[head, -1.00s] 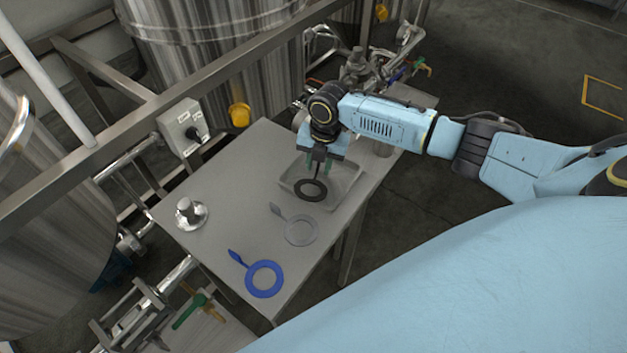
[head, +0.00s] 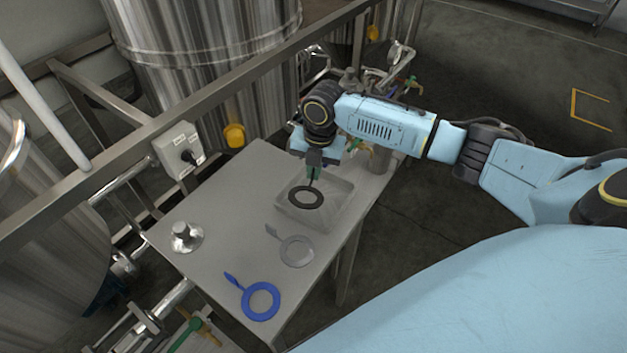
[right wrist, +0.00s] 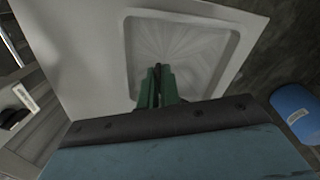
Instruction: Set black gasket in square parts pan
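The black gasket (head: 306,197) is a flat ring with a tab. In the head view it shows over the square parts pan (head: 334,218), a shallow grey tray on the steel table. My right gripper (head: 313,174) points down with its green fingers shut on the gasket's tab. The ring looks clear of the pan floor, but its exact height is hard to tell. In the right wrist view the fingers (right wrist: 158,88) are close together with a thin dark piece between them, and the pan (right wrist: 205,50) lies beyond. The ring is hidden there. My left gripper is out of view.
A grey gasket (head: 297,251) and a blue gasket (head: 261,300) lie on the table (head: 225,215) nearer the front. A metal fitting (head: 184,237) stands at its left. A switch box (head: 178,150), a rail and steel tanks border the far side.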

